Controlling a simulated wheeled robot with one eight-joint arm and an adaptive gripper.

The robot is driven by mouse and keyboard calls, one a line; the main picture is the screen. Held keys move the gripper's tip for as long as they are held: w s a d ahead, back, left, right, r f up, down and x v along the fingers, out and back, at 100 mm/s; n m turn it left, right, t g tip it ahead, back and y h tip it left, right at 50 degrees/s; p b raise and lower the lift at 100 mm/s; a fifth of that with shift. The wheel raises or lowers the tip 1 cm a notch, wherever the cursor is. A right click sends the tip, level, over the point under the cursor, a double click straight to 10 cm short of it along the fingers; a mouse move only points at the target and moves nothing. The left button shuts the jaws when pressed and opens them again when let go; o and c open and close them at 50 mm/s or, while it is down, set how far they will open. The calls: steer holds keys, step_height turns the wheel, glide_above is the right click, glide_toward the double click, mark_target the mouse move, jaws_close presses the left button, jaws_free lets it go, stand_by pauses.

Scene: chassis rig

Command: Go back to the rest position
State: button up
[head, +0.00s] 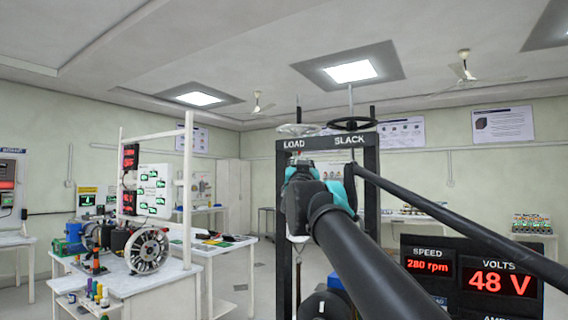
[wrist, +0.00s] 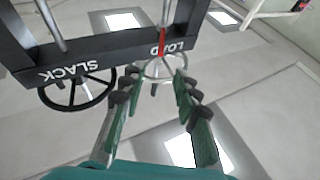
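My gripper (wrist: 156,82) shows in the wrist view with its green, dark-padded fingers spread apart and nothing held between them. A pale handwheel (wrist: 152,70) by the word LOAD shows between and beyond the fingertips; whether they touch its rim I cannot tell. The black handwheel (wrist: 78,90) by the word SLACK is to its left. In the head view, my black arm reaches up from the bottom right to the dark rig frame (head: 369,165). The teal part of my gripper shows in front of the frame, below the pale wheel (head: 297,129) and black wheel (head: 352,124); its fingertips are unclear there.
A display panel (head: 471,275) reading 280 rpm and 48 V stands at the lower right. A white bench (head: 160,277) with a motor and a spoked wheel (head: 147,250) stands at the left. Open floor lies between bench and rig frame.

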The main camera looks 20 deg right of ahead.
stand_by(0.4)
steer(key=s+d+f+m+g+h, duration=0.1)
steer(key=s+d+f+g, duration=0.2)
steer(key=f, duration=1.1)
steer(key=s+d+f+m+g+h, duration=0.15)
steer(key=f+g, duration=0.35)
steer(key=f, duration=0.8)
steer(key=s+d+f+m+g+h, duration=0.15)
steer(key=d+f+g, duration=0.25)
steer(key=f, duration=1)
steer(key=s+a+f+n+g+y, duration=0.2)
steer(key=s+a+f+n+y, duration=0.2)
steer(key=a+f, duration=0.6)
steer(key=s+a+f+n+g+y, duration=0.3)
steer(key=s+a+f+y, duration=0.4)
steer(key=f, duration=1)
steer(key=s+a+n, duration=0.1)
steer(key=a, duration=0.2)
steer(key=shift+s+f+n+y, duration=0.35)
steer(key=shift+n+y, duration=0.05)
